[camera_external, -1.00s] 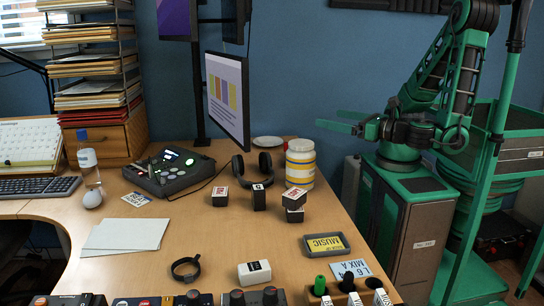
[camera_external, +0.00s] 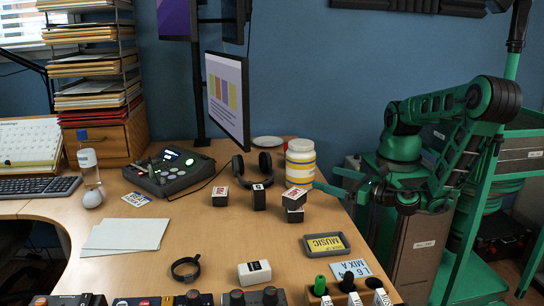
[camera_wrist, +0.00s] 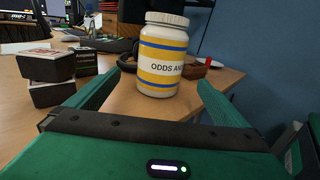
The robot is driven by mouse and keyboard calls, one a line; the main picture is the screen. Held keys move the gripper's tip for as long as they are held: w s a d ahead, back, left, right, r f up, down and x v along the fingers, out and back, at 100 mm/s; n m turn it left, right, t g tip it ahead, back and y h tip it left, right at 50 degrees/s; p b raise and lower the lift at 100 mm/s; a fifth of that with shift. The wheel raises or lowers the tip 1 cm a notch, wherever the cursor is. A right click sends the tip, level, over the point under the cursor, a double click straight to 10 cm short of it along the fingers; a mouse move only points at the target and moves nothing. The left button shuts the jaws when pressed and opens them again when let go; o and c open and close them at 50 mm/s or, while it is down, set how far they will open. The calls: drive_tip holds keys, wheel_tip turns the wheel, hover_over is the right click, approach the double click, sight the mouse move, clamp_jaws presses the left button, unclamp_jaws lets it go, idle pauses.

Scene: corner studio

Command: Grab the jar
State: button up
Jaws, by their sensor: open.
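The jar (camera_external: 301,163) is white with yellow bands and a white lid, and stands upright near the desk's right edge. In the wrist view the jar (camera_wrist: 162,55) shows a label starting "ODDS AN" and sits ahead, between the two finger directions. My gripper (camera_external: 335,182) is at the desk's right edge, low, to the right of the jar. In the wrist view my green gripper fingers (camera_wrist: 152,88) are spread wide and empty. The jar's base appears just beyond or around fingertip level; I cannot tell whether either finger touches it.
Small dark boxes (camera_external: 294,201) stand just in front of the jar, on the left in the wrist view (camera_wrist: 48,68). Black headphones (camera_external: 255,170) lie to the jar's left. A white saucer (camera_external: 267,141) lies behind.

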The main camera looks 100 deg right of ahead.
sight(312, 172)
drive_tip(key=x, duration=1)
drive_tip(key=shift+w+d+f, duration=0.1)
drive_tip(key=shift+w+d, duration=0.15)
drive_tip(key=shift+w, duration=0.05)
drive_tip(key=c, duration=1.5)
drive_tip(key=shift+c, duration=0.8)
drive_tip(key=shift+r, duration=0.2)
